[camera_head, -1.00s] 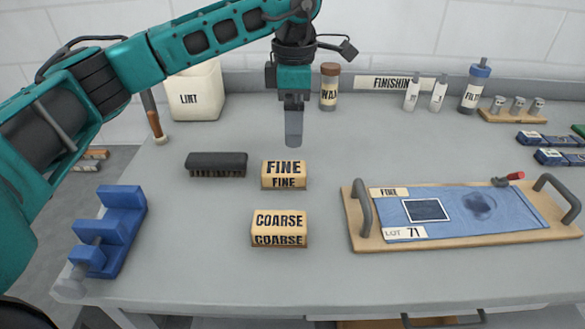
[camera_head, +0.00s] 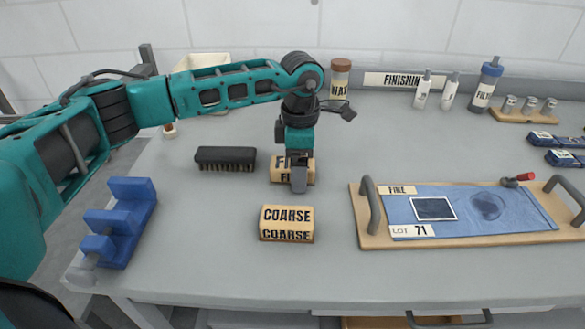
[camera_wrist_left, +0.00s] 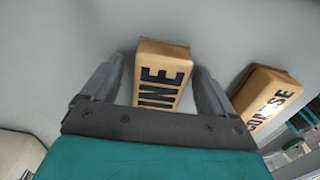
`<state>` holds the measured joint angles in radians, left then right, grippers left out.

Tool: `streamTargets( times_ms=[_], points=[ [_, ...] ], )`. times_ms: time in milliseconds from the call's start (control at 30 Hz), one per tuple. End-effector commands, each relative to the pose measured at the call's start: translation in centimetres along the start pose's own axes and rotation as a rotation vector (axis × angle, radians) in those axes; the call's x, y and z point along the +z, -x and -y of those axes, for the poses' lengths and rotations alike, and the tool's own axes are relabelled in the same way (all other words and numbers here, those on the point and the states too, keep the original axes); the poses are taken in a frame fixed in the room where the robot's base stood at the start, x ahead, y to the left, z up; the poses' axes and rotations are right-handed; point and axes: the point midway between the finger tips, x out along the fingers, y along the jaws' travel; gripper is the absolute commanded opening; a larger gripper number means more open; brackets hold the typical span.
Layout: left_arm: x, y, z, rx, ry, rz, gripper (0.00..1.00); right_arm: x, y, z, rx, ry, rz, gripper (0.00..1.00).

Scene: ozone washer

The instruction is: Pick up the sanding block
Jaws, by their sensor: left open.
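The sanding block marked FINE (camera_head: 305,166) is a tan block on the grey table, partly hidden behind my left gripper (camera_head: 299,188) in the head view. In the left wrist view the FINE block (camera_wrist_left: 163,75) lies between the two open fingers of my left gripper (camera_wrist_left: 160,85), with a gap to the fingers. A second tan block, marked COARSE (camera_head: 287,223), sits on the table closer to the front. It also shows at the right of the left wrist view (camera_wrist_left: 266,97). The tray (camera_head: 369,240) at the right carries a blue panel with FINE and LOT 71 labels. My right gripper is not in view.
A black brush (camera_head: 226,158) lies left of the FINE block. A blue stepped holder (camera_head: 120,222) stands at the left table edge. A WAX jar (camera_head: 340,80) and several bottles stand along the back. The table's front middle is clear.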

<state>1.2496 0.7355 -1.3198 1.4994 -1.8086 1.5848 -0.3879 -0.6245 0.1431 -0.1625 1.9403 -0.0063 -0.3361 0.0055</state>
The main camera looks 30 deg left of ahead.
Motion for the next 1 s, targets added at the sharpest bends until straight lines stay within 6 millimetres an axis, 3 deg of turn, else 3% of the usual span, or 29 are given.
streamTargets(
  times_ms=[100, 700, 1000],
  points=[
    [0.01, 0.02, -0.01, 0.000, 0.000, 0.000, 0.87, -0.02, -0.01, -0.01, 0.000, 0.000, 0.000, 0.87],
    [0.03, 0.08, -0.01, 0.000, 0.000, 0.001, 0.30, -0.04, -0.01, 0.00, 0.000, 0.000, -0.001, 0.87],
    [0.05, 0.27, -0.04, 0.001, 0.000, 0.001, 0.28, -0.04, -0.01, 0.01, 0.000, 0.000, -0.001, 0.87]
  ],
)
